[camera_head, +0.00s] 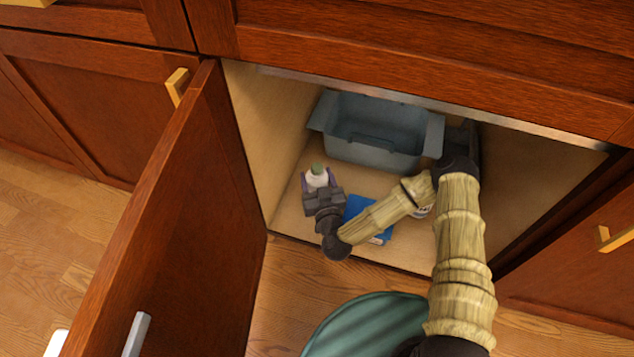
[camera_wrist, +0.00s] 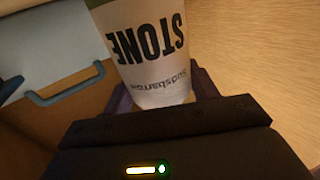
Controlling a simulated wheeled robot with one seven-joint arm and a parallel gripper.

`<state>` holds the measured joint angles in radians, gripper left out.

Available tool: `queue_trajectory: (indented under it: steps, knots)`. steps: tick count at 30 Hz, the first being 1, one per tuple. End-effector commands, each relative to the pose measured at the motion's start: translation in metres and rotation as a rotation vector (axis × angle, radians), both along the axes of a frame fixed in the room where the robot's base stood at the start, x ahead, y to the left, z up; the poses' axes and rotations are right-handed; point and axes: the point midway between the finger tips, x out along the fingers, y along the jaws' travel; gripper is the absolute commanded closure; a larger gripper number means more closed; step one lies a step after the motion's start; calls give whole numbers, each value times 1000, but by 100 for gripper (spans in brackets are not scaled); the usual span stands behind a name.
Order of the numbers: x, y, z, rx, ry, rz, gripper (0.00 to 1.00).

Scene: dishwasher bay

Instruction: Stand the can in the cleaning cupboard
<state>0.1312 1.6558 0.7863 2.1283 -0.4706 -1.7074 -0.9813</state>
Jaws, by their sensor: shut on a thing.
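The can (camera_head: 317,177), white with a green top, is inside the open cupboard (camera_head: 290,215) near its left wall. My gripper (camera_head: 319,186) is shut on the can, with a finger on either side of it. In the wrist view the can (camera_wrist: 148,50) shows black "STONE" lettering, and its lower part sits between the fingers of my gripper (camera_wrist: 165,98). The can looks roughly upright. Whether its base touches the cupboard floor is hidden by my gripper.
A grey-blue bin (camera_head: 375,135) stands at the back of the cupboard. A blue box (camera_head: 368,213) lies on the floor right of my gripper, partly under my arm. A white item (camera_head: 421,211) is mostly hidden behind my arm. The open door (camera_head: 185,230) stands on the left.

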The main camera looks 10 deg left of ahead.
Motion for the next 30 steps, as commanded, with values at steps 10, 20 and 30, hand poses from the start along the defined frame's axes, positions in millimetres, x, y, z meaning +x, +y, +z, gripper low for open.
queue_trajectory:
  steps: [10, 20, 30]
  knots:
    - [0, 0, -3, 1, -2, 0, 73]
    - [0, 0, -5, 1, 0, 0, 20]
    - [-9, -4, -1, -1, 3, 1, 20]
